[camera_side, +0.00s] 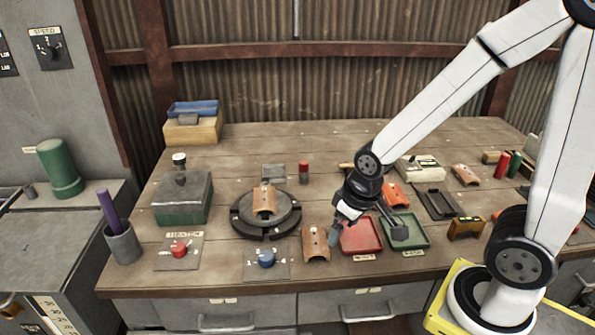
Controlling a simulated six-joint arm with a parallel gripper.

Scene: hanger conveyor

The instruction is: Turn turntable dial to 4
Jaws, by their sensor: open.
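A blue dial (266,257) sits on a grey plate at the front edge of the bench, just in front of the round dark turntable (240,223). Its markings are too small to read, so its setting cannot be told. A curved copper-brown piece (264,199) with small knobs rests on the turntable. My gripper (367,236) is to the right of the blue dial, above the red tray, with its fingers spread wide and nothing between them.
A red knob (179,249) on its own plate is left of the blue dial. A curved brown piece (316,244) lies between the dial and my gripper. The red tray (361,236) and green tray (418,240) are under my gripper. A grey cup (123,244) stands at left.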

